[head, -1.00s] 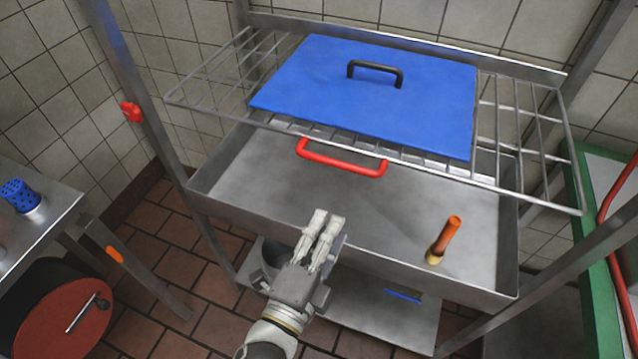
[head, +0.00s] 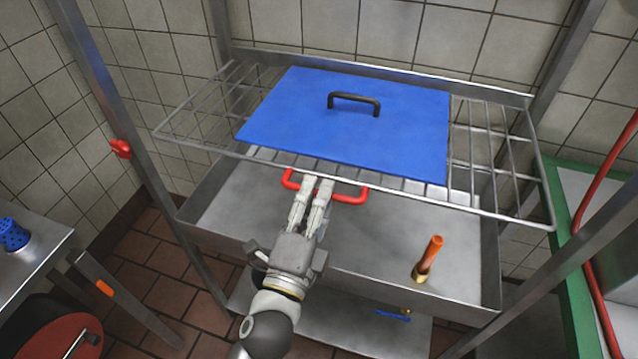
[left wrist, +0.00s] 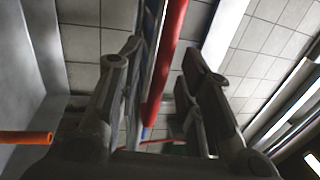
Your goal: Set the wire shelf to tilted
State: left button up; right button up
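The wire shelf (head: 480,213) spans the metal frame above a steel basin and looks roughly level. A red handle (head: 352,196) hangs at its front edge. My left gripper (head: 318,183) is at this handle in the head view, its fingertips overlapping the handle's middle. In the left wrist view the red handle (left wrist: 167,65) runs between the two separated fingers (left wrist: 160,75), and I see no clear grip on it. My right gripper is in neither view.
A blue board (head: 400,130) with a black handle (head: 355,101) lies on the shelf. An orange-handled tool (head: 430,258) stands in the steel basin (head: 460,275) below. A red knob (head: 121,149) sits on the left post. A steel table (head: 40,255) is at left.

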pick_arm(q)
jog(key=shift+x, duration=0.75)
jog(key=shift+c, duration=0.3)
grip_shut()
